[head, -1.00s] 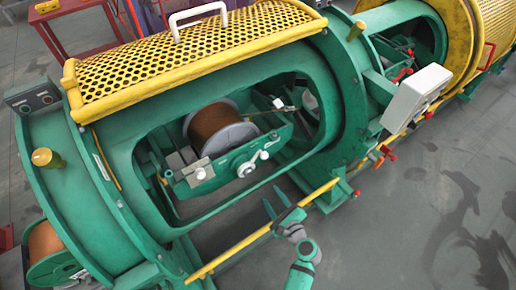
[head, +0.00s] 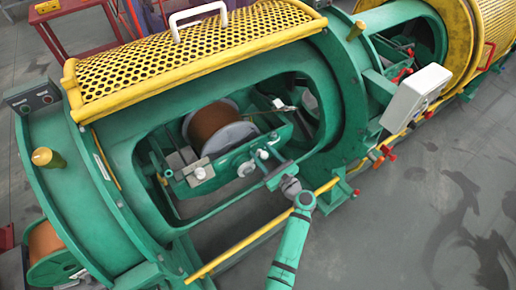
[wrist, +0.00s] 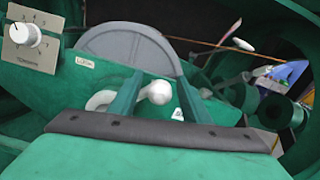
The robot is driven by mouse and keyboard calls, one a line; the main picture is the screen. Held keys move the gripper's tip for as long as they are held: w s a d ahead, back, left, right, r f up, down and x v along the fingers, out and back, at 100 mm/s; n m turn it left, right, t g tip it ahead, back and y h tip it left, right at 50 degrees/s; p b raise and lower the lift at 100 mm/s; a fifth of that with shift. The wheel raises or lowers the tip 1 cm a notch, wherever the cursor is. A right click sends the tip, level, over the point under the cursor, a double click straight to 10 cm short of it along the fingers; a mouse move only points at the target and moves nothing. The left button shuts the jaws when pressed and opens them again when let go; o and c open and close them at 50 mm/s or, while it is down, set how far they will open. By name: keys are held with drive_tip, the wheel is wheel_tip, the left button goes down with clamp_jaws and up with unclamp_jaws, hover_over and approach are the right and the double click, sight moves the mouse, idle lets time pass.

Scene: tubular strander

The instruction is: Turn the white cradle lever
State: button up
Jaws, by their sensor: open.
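The white cradle lever (head: 246,169) is on the green cradle's front plate, below the grey-flanged reel. In the wrist view the lever's white ball knob (wrist: 159,92) shows between my two green fingers, and part of its arm shows behind the left finger. My gripper (wrist: 159,80) is open, with one finger on each side of the knob. I cannot tell whether either finger touches it. In the head view my gripper (head: 265,170) reaches in through the opening beside the lever, and its fingertips are hard to make out.
A copper-coloured reel (head: 208,126) sits in the cradle just behind. A dial plate (wrist: 33,37) is to the left of the lever. The green frame surrounds the opening, and a yellow rail (head: 235,250) runs along the front.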

drive_tip(key=shift+x, duration=1.45)
drive_tip(key=shift+d, duration=0.1)
clamp_jaws()
drive_tip(key=shift+w+r, duration=0.1)
